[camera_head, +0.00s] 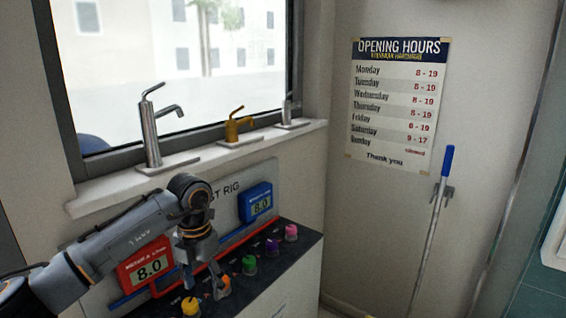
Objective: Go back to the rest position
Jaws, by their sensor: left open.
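My left arm comes in from the left. Its gripper (205,285) points down over the dark bench top of the test rig (307,242). The gripper is open, its fingers near a yellow knob (190,306) and an orange one. I cannot tell whether a finger touches a knob. My right gripper is not in view.
Green (249,264) and pink (291,232) knobs stand farther right. Faucets (154,130) stand on the window sill (190,165). A blue-handled pole (436,210) hangs by the opening-hours poster (396,104).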

